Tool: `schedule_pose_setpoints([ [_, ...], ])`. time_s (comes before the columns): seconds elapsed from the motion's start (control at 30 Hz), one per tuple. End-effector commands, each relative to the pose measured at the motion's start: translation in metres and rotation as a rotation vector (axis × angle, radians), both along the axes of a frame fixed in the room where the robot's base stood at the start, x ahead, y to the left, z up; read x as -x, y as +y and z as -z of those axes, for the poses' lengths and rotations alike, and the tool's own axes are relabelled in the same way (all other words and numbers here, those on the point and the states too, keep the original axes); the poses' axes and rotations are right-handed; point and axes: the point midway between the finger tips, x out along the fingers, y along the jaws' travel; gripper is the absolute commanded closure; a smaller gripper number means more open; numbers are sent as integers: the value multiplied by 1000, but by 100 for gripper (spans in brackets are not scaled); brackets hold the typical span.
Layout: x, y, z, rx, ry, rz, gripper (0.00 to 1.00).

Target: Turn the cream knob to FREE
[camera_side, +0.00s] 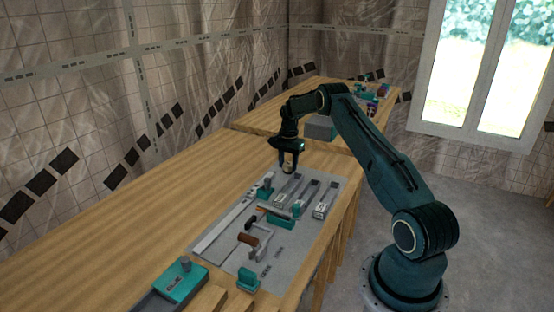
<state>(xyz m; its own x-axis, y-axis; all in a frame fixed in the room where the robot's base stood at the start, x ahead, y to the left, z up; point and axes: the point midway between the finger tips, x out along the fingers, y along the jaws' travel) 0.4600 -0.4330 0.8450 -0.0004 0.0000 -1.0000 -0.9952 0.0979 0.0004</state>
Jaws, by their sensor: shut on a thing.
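My gripper (289,168) points down at the far end of the grey panel (215,262) on the wooden bench. Its fingers are shut on a small pale thing, which looks like the cream knob (288,163). The fingers hide most of it, so I cannot tell which way it is turned. A FREE mark cannot be read at this size.
Beside the gripper, the panel carries grey slotted parts (322,205), teal blocks (265,188) and a brown-handled lever (248,239). A teal box (181,283) stands at the near end. The bench left of the panel is clear. A grey box (320,128) stands behind.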

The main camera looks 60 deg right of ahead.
Motion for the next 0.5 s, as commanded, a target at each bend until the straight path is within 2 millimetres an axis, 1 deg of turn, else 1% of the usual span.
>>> schedule_pose_setpoints([
  [0.27,0,-1,-1,0,-1,-195,82],
  [0.5,1,-1,-1,1,-1,-418,82],
])
